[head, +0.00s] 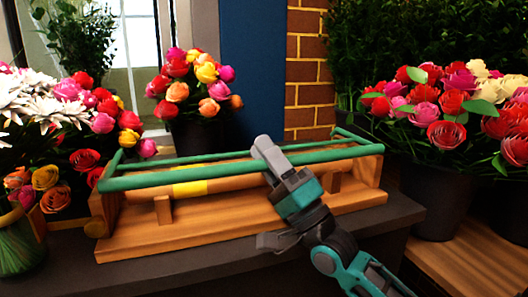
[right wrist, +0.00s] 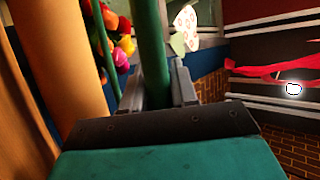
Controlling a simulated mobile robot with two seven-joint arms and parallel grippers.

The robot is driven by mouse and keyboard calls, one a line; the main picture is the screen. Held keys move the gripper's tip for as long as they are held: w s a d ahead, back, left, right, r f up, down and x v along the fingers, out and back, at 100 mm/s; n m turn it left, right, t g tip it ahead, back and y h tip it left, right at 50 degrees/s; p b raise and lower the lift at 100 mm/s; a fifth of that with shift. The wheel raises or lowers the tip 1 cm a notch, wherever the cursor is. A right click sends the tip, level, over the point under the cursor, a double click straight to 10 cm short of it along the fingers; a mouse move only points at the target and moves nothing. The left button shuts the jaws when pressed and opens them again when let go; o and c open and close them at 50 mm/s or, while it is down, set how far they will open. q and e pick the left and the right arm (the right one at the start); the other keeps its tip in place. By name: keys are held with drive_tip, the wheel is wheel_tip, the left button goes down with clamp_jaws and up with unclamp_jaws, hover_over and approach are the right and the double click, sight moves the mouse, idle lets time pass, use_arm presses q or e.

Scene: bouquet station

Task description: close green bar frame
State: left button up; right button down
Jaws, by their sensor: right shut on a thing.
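The green bar frame (head: 219,180) lies across the top of a long wooden stand (head: 240,222) in the head view. Its front and back green bars run left to right, with short ends joining them. My right gripper (head: 265,152) is at the front bar, right of the middle. In the right wrist view the green bar (right wrist: 151,50) passes between the two fingers of my right gripper (right wrist: 163,85), which is shut on it. My left gripper is not in view.
The stand rests on a dark counter (head: 170,279). A roller with a yellow band (head: 190,187) lies behind the front bar. Flower buckets stand behind, at the left and at the right (head: 438,202). A green vase (head: 20,250) stands close to the stand's left end.

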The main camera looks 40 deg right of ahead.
drive_tip(key=shift+s+a, duration=0.15)
drive_tip(key=shift+s, duration=0.1)
drive_tip(key=c, duration=1)
unclamp_jaws()
drive_tip(key=shift+s+r, duration=0.2)
drive_tip(key=shift+o, duration=0.2)
drive_tip(key=shift+f, duration=0.1)
drive_tip(key=shift+s+f, duration=0.4)
drive_tip(key=s+d+f+p, duration=0.1)
drive_tip(key=s+d, duration=0.2)
drive_tip(key=s, duration=1)
drive_tip(key=shift+d, duration=0.25)
drive_tip(key=shift+f, duration=0.1)
